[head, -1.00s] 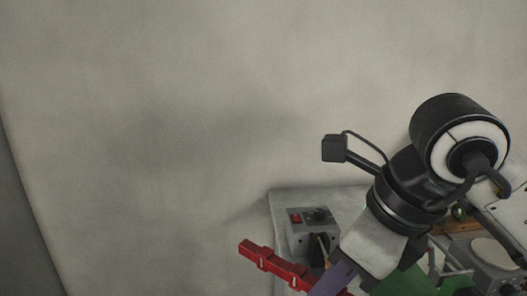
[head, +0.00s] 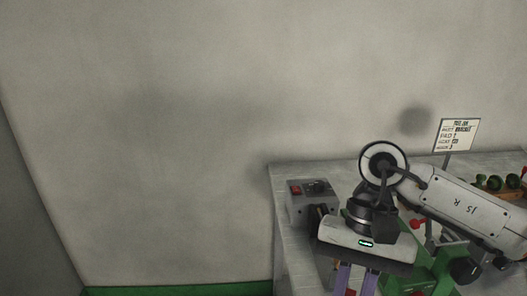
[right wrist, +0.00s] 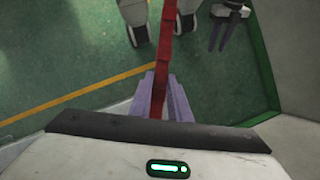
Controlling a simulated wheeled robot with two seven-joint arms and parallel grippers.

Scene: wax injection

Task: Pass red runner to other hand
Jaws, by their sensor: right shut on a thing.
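The red runner (right wrist: 165,55) is a long red bar. In the right wrist view it runs up the picture from between the purple fingers of my right gripper (right wrist: 160,105). My right gripper is shut on it. In the head view the purple fingers of my right gripper (head: 355,280) point down at the bottom edge, and most of the runner is hidden or out of frame. My left gripper (right wrist: 221,38) shows at the top of the right wrist view, right of the runner and apart from it. Its purple fingers look spread and empty.
A grey table (head: 290,235) stands at the right of the head view. It bears a grey control box (head: 312,200) with a red switch, a green fixture (head: 425,270) and a sign (head: 457,135). The green floor (right wrist: 70,60) has a yellow line.

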